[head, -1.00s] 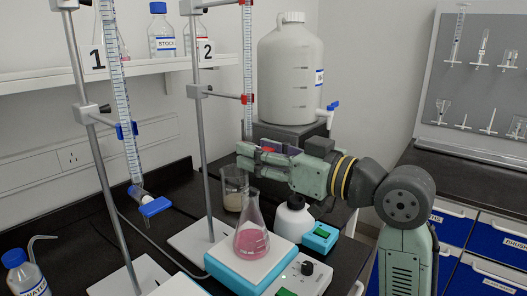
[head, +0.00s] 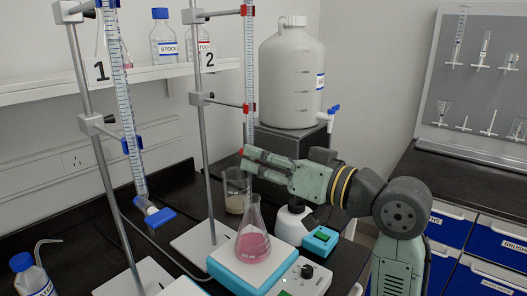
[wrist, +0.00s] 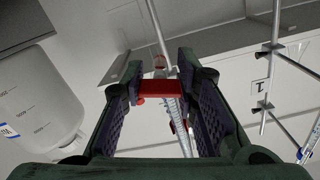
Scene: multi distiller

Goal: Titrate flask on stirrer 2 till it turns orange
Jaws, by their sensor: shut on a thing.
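A conical flask (head: 253,244) with pink liquid stands upright on the blue and white stirrer (head: 222,272) beside the stand marked 2. A burette with red fittings (head: 249,70) rises behind and above the flask. My gripper (head: 245,158) is at the burette's lower end, above the flask. In the wrist view, my gripper (wrist: 160,92) has its fingers on both sides of a red stopcock handle (wrist: 160,88) and is shut on it. The burette tip is largely hidden by my gripper in the head view.
Burette 1 with a blue stopcock (head: 155,215) hangs at left. A beaker (head: 236,190) stands behind the flask, and a white bottle (head: 293,222) to its right. A large white carboy (head: 291,75) stands behind my arm.

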